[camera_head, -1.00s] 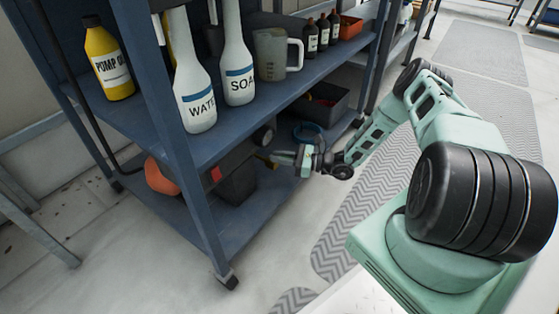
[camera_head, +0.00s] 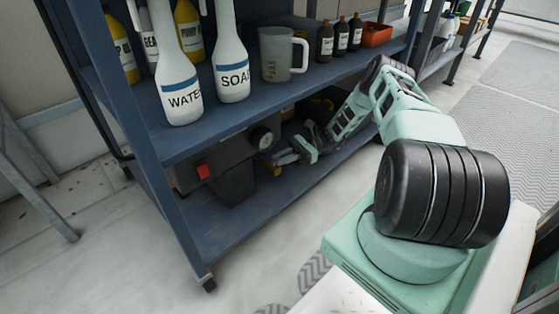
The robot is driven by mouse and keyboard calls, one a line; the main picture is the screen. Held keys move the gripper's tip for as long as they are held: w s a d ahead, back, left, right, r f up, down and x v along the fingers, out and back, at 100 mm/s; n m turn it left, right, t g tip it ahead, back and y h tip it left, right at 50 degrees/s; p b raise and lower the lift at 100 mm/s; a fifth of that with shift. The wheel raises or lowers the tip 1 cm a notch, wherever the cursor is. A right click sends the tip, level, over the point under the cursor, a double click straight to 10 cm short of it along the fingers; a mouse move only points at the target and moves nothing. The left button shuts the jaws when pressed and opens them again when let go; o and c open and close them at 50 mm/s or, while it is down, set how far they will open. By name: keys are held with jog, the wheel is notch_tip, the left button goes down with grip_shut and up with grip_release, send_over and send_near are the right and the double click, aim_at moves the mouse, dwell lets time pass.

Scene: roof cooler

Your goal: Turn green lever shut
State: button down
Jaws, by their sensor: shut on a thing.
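A dark boxy machine (camera_head: 215,160) stands on the lower shelf, with a red switch (camera_head: 203,172) and a round gauge (camera_head: 262,137) at its right end. A small yellow fitting (camera_head: 268,167) shows below the gauge. My gripper (camera_head: 276,157) reaches in from the right under the upper shelf, its tips right at this fitting. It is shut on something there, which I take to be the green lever. The lever is too small and too covered by the fingers to make out, and its angle cannot be told.
The blue upper shelf (camera_head: 185,140) lies close above my arm. It bears a water bottle (camera_head: 178,85), a soap bottle (camera_head: 231,70), a clear jug (camera_head: 276,60), several brown bottles and an orange bin (camera_head: 376,35). The lower shelf (camera_head: 235,220) is bare in front.

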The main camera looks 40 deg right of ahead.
jog(key=shift+w+f+n+g+b, duration=0.1)
jog(key=shift+w+n+g+b, duration=0.1)
jog(key=shift+n+g+b, duration=0.55)
jog(key=shift+w+n+g+b, duration=0.2)
jog(key=shift+n+g, duration=0.25)
jog(key=shift+g, duration=1)
jog(key=c, duration=1.4)
grip_release()
jog(key=shift+o, duration=0.2)
jog(key=shift+d, duration=0.15)
jog(key=shift+w+d+p, duration=0.1)
jog(key=shift+d+p, duration=0.6)
jog(key=shift+d, duration=2.95)
